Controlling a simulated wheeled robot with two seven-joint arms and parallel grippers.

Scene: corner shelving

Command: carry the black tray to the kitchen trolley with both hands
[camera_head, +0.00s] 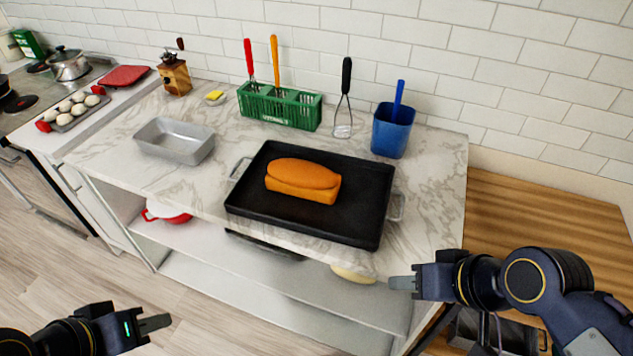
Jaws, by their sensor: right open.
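The black tray (350,217) lies flat on a marble-topped unit (432,190), with a metal handle at each short end. A brown loaf (303,178) rests on it. My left gripper (155,324) is at the lower left, over the floor and well apart from the tray; its fingers overlap in view, so its opening is unclear. My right gripper (402,284) is open and empty, pointing left in front of the unit's right part, below and apart from the tray's right handle (397,207). I cannot identify the kitchen trolley for certain.
A grey loaf tin (174,140) stands left of the tray. Behind are a green utensil rack (280,107), a masher (344,100) and a blue container (392,131). A wooden worktop (550,215) at the right is largely bare. Open floor (60,265) lies at the left front.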

